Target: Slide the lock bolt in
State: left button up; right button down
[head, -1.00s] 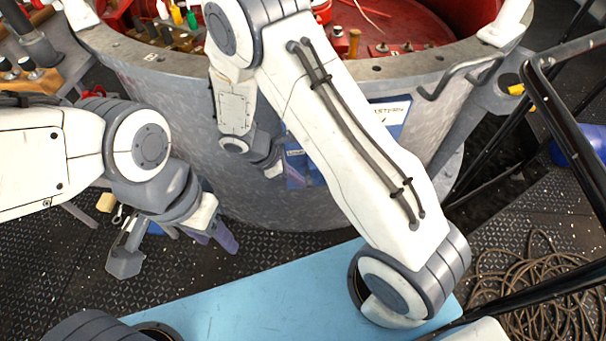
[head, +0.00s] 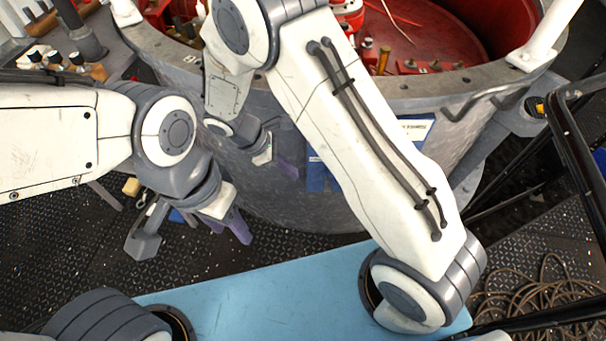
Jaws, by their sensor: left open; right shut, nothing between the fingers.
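I cannot make out the lock bolt for certain; it may be hidden behind my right arm or too small to tell. My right gripper (head: 289,168) is close to the outer wall of a large round grey metal tub (head: 330,215), left of a blue label. Its purple fingers are shut with nothing seen between them; whether they touch the wall I cannot tell. My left gripper (head: 232,228) hangs lower left, in front of the tub's lower wall, with its purple fingers apart and empty.
The tub's red inside (head: 440,40) holds small fittings and tools. A bent grey handle (head: 490,103) sits on its right side. Black rails (head: 570,130) stand at the right, with coiled rope (head: 525,295) on the deck. A bench with tools (head: 75,60) is upper left.

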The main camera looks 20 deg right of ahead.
jog(key=shift+v, duration=1.6)
jog(key=s+a+r+m+t+y, duration=0.1)
jog(key=s+r+m+y, duration=0.3)
jog(key=s+r, duration=0.45)
jog(key=s+a+r+m+y, duration=0.1)
jog(key=s+r+m+y, duration=0.4)
jog(key=s, duration=0.6)
notch_tip(320, 180, up, 17)
jog(key=h+p, duration=0.1)
jog(key=p, duration=1.5)
jog(key=shift+s+a+r+h, duration=0.2)
jog(key=shift+s+h, duration=0.1)
jog(key=shift+h, duration=0.1)
